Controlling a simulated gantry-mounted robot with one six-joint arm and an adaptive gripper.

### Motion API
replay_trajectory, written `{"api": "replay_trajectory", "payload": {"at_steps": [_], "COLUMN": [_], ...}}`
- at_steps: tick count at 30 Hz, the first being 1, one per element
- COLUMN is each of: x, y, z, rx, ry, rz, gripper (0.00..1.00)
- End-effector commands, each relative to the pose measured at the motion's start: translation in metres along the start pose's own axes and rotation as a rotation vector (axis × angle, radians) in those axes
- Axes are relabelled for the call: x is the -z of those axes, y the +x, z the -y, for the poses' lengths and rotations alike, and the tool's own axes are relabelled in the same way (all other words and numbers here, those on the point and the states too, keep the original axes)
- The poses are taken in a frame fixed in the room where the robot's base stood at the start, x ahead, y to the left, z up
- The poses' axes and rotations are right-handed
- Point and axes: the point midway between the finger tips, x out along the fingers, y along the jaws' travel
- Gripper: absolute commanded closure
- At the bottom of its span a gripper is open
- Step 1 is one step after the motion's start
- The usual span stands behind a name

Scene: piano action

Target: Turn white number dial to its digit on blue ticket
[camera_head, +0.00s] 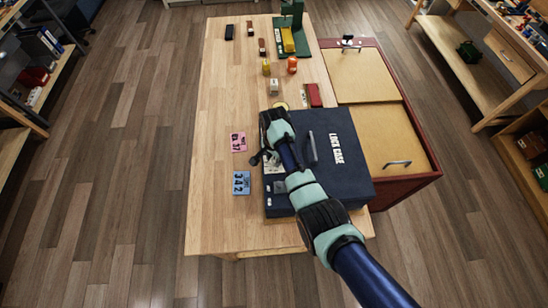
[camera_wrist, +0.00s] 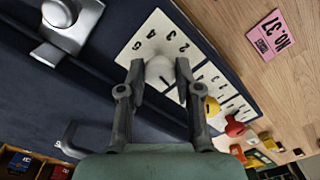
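The white number dial (camera_wrist: 161,72) is a round knob on a pale plate (camera_wrist: 150,38) with black digits, on the dark blue lock case (camera_head: 345,185). In the wrist view my gripper (camera_wrist: 160,68) has one finger on each side of the dial, and both fingertips appear to touch it. A dark line shows beside the knob; the digit it points to is unclear. In the head view my arm hides the dial. The blue ticket (camera_head: 241,183) lies flat on the table left of the case and appears to read 342.
A yellow knob (camera_wrist: 211,106) and a red knob (camera_wrist: 235,127) stand beside the white dial. A pink ticket (camera_head: 238,142) lies left of the case. The case has a handle (camera_head: 312,147). Small blocks and a green stand (camera_head: 291,14) are at the table's far end.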

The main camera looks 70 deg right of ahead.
Motion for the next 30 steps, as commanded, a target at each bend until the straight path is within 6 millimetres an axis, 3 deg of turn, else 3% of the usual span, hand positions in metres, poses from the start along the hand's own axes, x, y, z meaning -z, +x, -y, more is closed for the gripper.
{"api": "replay_trajectory", "payload": {"at_steps": [1, 4, 17, 30], "x": [0.0000, 0.0000, 0.0002, 0.0002], "y": [-0.0001, -0.0002, -0.0017, -0.0022], "z": [-0.0001, -0.0001, 0.0002, 0.0001], "rx": [0.000, -0.001, 0.000, -0.001], "ry": [0.000, 0.000, -0.097, -0.475], "rz": [0.000, 0.000, 0.000, 0.001], "gripper": [0.86, 1.00, 1.00, 1.00]}}
